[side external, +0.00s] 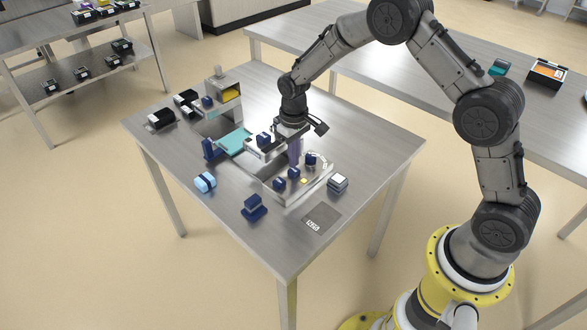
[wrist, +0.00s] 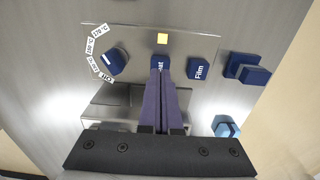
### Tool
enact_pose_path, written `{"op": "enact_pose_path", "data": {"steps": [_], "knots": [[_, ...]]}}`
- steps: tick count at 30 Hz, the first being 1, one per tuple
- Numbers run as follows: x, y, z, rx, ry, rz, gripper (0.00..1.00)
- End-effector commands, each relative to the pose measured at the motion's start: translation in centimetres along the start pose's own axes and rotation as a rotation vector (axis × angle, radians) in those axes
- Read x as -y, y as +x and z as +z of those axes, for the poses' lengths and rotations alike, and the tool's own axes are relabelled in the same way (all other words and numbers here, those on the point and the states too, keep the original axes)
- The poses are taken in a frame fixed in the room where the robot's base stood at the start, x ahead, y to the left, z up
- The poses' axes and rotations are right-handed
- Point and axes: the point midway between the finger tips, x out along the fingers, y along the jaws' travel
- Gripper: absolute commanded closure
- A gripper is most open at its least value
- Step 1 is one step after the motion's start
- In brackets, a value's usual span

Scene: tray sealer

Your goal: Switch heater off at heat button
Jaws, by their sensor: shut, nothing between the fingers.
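The blue heat button (wrist: 157,60) sits mid-panel in the wrist view, its label partly hidden by my fingers. It also shows in the side view (side external: 293,173). My gripper (wrist: 158,74) is shut and empty, its purple fingers pointing at the heat button. The tips overlap its near edge in the picture; I cannot tell whether they touch it. In the side view my gripper (side external: 294,163) is upright just above the panel.
The blue Film button (wrist: 198,68) is right of the heat button. A blue dial (wrist: 113,61) with temperature labels is left.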

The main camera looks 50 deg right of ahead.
Motion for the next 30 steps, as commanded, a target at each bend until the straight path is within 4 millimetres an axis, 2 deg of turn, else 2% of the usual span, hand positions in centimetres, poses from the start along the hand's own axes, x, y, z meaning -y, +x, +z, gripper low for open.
{"op": "enact_pose_path", "data": {"steps": [24,30], "knots": [[0.0,2.3,0.0,0.001,0.000,0.000,1.00],[0.0,2.0,0.0,0.000,0.000,0.000,1.00]]}}
